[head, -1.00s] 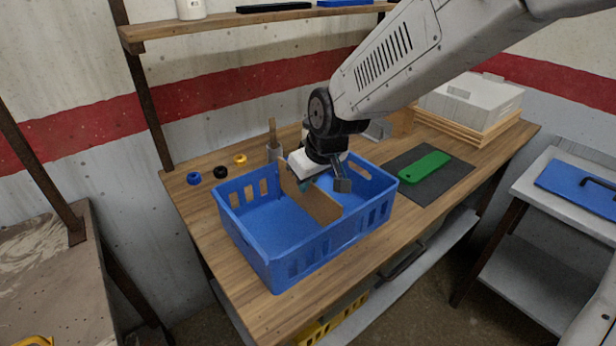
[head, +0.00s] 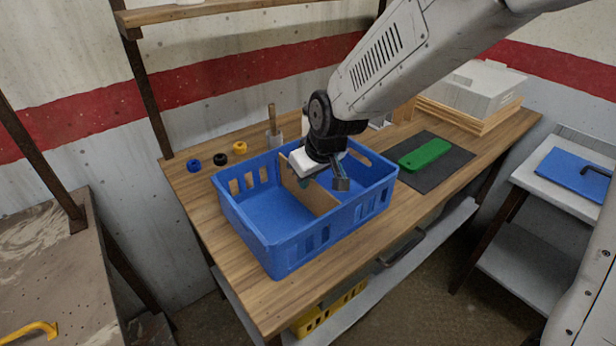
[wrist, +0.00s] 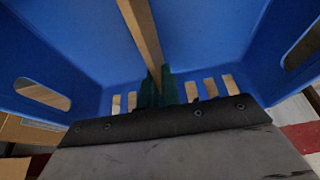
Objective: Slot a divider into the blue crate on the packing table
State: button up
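The blue crate (head: 262,240) stands on the wooden packing table (head: 300,318). A thin brown divider (head: 316,199) stands upright across the inside of the crate, its top close to rim height. In the wrist view, the divider (wrist: 139,25) runs up from between my gripper's teal fingers. My gripper (wrist: 155,88) is shut on the divider's top edge, one finger on each side. In the head view, my gripper's fingertips are mostly hidden behind its own body. Whether the divider's lower edge touches the crate floor is hidden.
Blue, black and yellow rolls (head: 220,159) lie left of the crate. A grey holder with a tool (head: 273,135) stands behind it. A green object (head: 424,154) lies on a dark mat (head: 448,172) to the right.

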jog(key=o, duration=0.5)
jog(key=v, duration=0.7)
jog(key=shift+r, duration=0.2)
jog(key=shift+s+d+r, duration=0.1)
jog(key=shift+s+d, duration=0.1)
jog(key=shift+s, duration=0.1)
jog(key=s+d+r+m+g+h, duration=0.1)
jog(key=s+d+r+m, duration=0.2)
jog(key=s+d, duration=0.7)
jog(key=s+d+r+m+g+h, duration=0.1)
jog(key=s+d+r+m, duration=0.2)
jog(key=s+d, duration=0.8)
jog(key=s, duration=0.3)
jog(key=shift+r+m+g+h, duration=0.25)
jog(key=shift+m+g+h, duration=0.05)
jog(key=shift+m, duration=0.1)
